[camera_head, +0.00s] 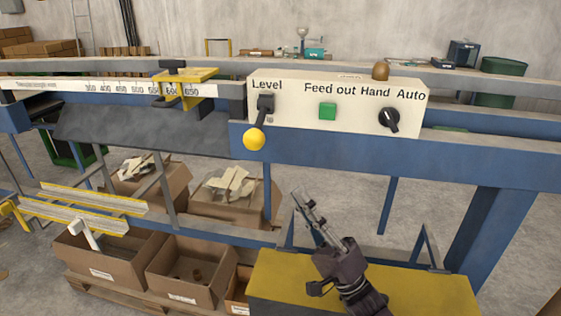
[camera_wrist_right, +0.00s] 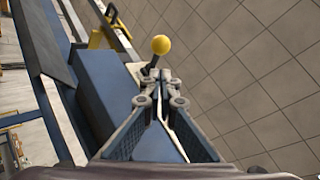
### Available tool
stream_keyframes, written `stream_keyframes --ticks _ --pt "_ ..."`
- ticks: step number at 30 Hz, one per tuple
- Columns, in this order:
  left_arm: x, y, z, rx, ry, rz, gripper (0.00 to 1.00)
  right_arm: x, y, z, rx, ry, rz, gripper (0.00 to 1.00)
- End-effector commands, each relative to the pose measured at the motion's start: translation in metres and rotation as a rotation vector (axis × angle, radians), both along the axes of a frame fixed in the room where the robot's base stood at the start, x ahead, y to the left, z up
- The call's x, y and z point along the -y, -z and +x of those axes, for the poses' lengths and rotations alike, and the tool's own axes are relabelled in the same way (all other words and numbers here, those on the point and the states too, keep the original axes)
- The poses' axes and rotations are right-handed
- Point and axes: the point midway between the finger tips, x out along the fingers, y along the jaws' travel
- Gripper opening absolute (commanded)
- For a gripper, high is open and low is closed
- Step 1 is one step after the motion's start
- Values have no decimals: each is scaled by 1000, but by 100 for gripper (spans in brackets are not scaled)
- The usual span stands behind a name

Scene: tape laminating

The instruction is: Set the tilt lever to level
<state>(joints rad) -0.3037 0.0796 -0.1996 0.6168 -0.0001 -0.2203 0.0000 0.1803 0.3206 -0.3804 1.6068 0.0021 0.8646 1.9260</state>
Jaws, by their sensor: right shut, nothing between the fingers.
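The tilt lever (camera_head: 254,139) has a yellow ball knob on a short dark stem. It points down and slightly left from its black mount (camera_head: 266,103), under the word "Level" on the white control panel (camera_head: 345,111). My right gripper (camera_head: 303,196) is shut and empty, below and to the right of the knob, apart from it in the head view. In the right wrist view the yellow knob (camera_wrist_right: 161,45) shows just beyond the closed fingertips (camera_wrist_right: 161,80). My left gripper is in neither view.
The panel also carries a green button (camera_head: 327,111) and a black Hand/Auto knob (camera_head: 390,119). A blue beam (camera_head: 470,160) runs below it. A yellow-topped block (camera_head: 425,290) stands under my right arm. Cardboard boxes (camera_head: 185,275) sit below left.

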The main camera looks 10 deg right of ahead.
Motion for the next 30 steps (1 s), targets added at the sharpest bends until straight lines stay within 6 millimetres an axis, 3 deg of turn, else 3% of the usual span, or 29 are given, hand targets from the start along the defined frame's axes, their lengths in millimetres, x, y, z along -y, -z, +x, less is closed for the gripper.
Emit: stream_keyframes --ticks 15,21,30 --pt "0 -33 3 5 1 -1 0 -37 -65 36 2 1 1 0" --pt "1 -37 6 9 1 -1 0 -45 -76 43 1 1 1 0" --pt "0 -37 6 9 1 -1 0 -46 -76 44 0 1 0 0"
